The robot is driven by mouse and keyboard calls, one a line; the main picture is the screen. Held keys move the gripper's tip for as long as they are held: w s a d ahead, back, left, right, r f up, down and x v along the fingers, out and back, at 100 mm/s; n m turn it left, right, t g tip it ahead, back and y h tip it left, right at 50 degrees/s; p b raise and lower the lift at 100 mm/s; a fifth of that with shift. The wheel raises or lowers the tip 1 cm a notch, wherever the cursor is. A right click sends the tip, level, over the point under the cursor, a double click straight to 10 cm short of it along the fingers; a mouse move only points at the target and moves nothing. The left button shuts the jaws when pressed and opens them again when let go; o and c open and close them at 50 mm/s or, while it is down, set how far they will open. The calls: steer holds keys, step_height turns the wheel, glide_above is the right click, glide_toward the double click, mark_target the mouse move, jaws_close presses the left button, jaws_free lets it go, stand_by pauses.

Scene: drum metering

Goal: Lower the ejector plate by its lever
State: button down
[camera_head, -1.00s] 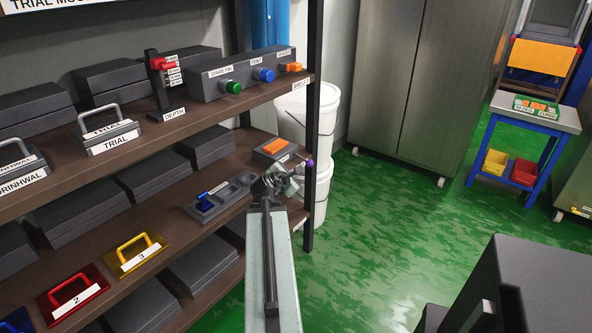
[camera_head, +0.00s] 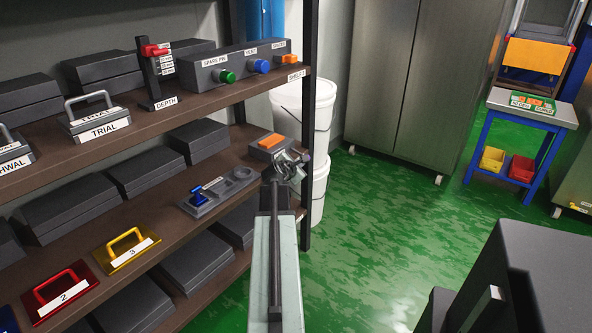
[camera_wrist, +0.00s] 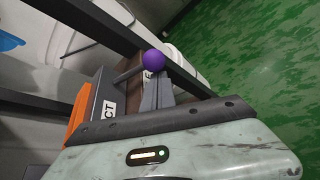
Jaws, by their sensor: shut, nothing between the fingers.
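A dark box (camera_head: 268,151) with an orange top piece (camera_head: 271,141) stands at the right end of the lower shelf. In the wrist view the same box (camera_wrist: 98,92) carries a label of which only the last letters, "CT", show. A thin lever rod (camera_wrist: 128,74) sticks out of it and ends in a purple ball knob (camera_wrist: 154,60). I cannot make out the knob in the head view. My gripper (camera_head: 292,164) is shut and empty beside the box. In the wrist view its fingertips (camera_wrist: 157,78) lie close to the knob; I cannot tell if they touch.
A shelf post (camera_head: 307,120) stands just right of my gripper, with white buckets (camera_head: 318,105) behind it. A grey tray (camera_head: 217,191) with a blue handle lies left on the same shelf. The upper shelf (camera_head: 215,98) passes above. Green floor (camera_head: 380,230) is clear to the right.

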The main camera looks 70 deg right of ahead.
steer(key=shift+s+r+n+g+p, duration=0.15)
steer(key=shift+r+n+g+p, duration=0.25)
steer(key=shift+p, duration=0.35)
steer(key=r+n+g+p, duration=0.1)
steer(key=r+p, duration=0.1)
steer(key=r+n+g+y+p, duration=0.1)
steer(key=r+n+g+p, duration=0.1)
steer(key=p, duration=0.1)
steer(key=shift+s+a+n, duration=0.1)
steer(key=shift+s+n, duration=0.1)
steer(key=shift+n, duration=0.1)
steer(key=shift+r+p, duration=0.25)
steer(key=shift+p, duration=0.15)
steer(key=shift+r, duration=0.1)
stand_by(0.4)
steer(key=p, duration=0.5)
glide_toward(301, 154)
steer(key=a+r, duration=0.3)
steer(key=shift+s, duration=0.4)
steer(key=shift+d, duration=0.1)
